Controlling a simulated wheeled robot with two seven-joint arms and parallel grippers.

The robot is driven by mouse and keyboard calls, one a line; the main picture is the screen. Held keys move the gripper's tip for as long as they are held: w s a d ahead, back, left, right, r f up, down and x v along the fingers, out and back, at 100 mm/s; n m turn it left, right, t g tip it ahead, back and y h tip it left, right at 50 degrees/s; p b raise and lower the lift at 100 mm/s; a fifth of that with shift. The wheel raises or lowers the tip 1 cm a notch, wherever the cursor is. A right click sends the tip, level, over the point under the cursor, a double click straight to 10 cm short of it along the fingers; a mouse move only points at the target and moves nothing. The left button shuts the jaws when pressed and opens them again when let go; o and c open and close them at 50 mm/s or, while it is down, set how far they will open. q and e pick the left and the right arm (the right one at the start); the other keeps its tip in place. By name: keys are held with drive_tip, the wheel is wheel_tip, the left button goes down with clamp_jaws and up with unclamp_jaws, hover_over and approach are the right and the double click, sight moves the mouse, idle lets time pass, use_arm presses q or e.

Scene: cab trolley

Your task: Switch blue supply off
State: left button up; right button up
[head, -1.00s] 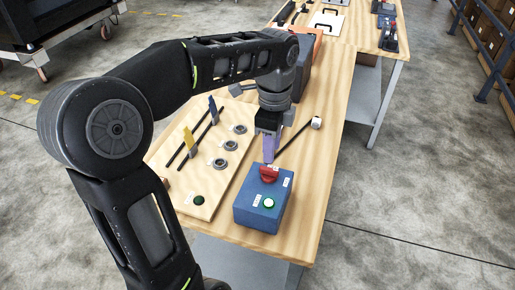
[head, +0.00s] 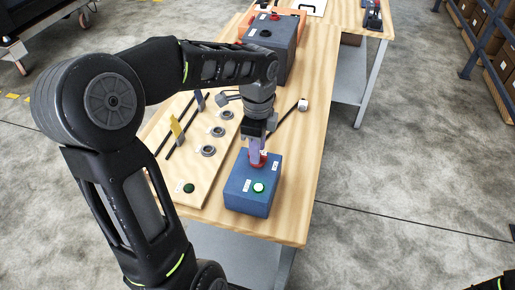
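The blue supply is a blue box (head: 247,203) near the front right of the wooden table. On its top are a red knob (head: 260,161) at the back and a pale green-white round button (head: 258,187) in front. My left gripper (head: 257,156) points down over the box. Its purplish fingers are at the red knob and partly hide it. I cannot tell whether they are closed on the knob or only beside it. My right gripper does not show.
Left of the box lies a wooden board (head: 205,165) with several grey rings, dark rods and a green button (head: 189,188). A dark grey box (head: 283,52) stands farther back. A small white-ended item (head: 303,104) lies behind my gripper. The table's right edge is close.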

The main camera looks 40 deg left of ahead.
use_arm(q)
drive_tip(key=shift+f, duration=0.55)
drive_tip(key=shift+c, duration=0.2)
clamp_jaws()
